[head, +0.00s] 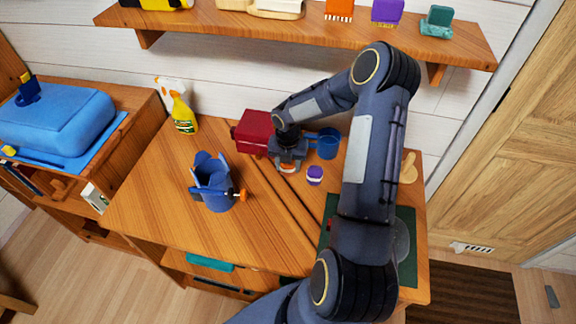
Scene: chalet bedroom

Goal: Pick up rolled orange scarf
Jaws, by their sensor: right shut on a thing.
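My right gripper (288,163) is over the wooden desk, its arm coming in from the lower right. It is shut on a small orange thing with a pale part, which I take as the rolled orange scarf (287,169). Only a little of the scarf shows below the fingers; the rest is hidden by the gripper. It is at or just above the desktop; I cannot tell if it touches. My left gripper is not in view.
A red box (252,131) stands left of the gripper, a blue cup (328,144) and a purple-and-white jar (314,175) right of it. A blue container (212,180) and spray bottle (183,115) stand further left. A wall shelf (300,28) runs above. Desk (150,200) is clear front left.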

